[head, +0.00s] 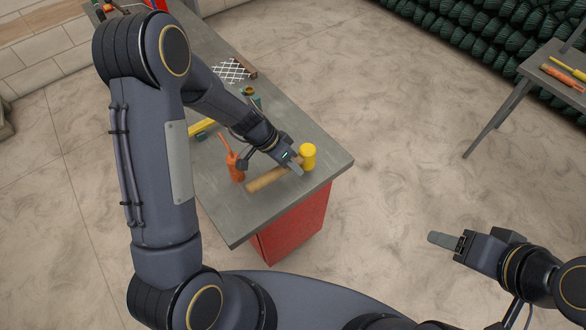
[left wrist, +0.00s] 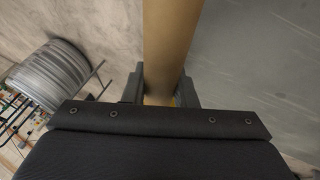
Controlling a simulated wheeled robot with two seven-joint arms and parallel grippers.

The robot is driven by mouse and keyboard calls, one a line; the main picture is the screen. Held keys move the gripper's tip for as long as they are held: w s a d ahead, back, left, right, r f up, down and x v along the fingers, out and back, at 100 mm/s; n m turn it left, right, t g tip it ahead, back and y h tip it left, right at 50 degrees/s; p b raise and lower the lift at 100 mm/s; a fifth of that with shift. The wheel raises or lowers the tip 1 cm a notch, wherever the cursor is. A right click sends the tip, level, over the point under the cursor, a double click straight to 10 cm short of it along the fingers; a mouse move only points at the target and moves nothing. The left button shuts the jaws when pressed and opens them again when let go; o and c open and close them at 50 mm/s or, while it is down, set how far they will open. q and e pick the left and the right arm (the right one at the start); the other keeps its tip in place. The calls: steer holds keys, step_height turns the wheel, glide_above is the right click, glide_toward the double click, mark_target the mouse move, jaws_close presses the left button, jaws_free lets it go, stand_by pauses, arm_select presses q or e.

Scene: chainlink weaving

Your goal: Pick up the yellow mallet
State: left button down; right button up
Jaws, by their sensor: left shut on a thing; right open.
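The yellow mallet has a yellow head (head: 307,155) and a tan wooden handle (head: 264,180). It is at the near right end of the grey workbench in the head view. My left gripper (head: 294,166) is shut on the handle close to the head and partly hides it. In the left wrist view the tan handle (left wrist: 170,40) runs between the two fingers. Whether the mallet touches the bench top cannot be told. My right gripper (head: 446,241) is open and empty, out over the floor at the right.
The grey workbench (head: 240,222) has a red cabinet below it. A yellow bar (head: 202,128) and a white mesh piece (head: 232,71) lie farther back. A second table (head: 540,68) is at the far right.

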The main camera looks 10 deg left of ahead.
mark_target(282, 170)
arm_select(q)
steer(key=s+a+r, duration=0.1)
steer(key=r, duration=0.1)
steer(key=s+a+r, duration=0.1)
steer(key=a+r, duration=0.1)
steer(key=s+a+r, duration=0.1)
steer(key=r, duration=0.1)
steer(key=shift+s+a+b, duration=0.25)
steer(key=shift+a+b, duration=0.05)
steer(key=s+a+r+b, duration=0.1)
steer(key=s+a+r, duration=0.2)
steer(key=s+a, duration=0.2)
steer(key=shift+s+a+r, duration=0.15)
steer(key=shift+a+r, duration=0.1)
steer(key=shift+a, duration=0.3)
steer(key=c, duration=1.9)
jaws_free()
jaws_close()
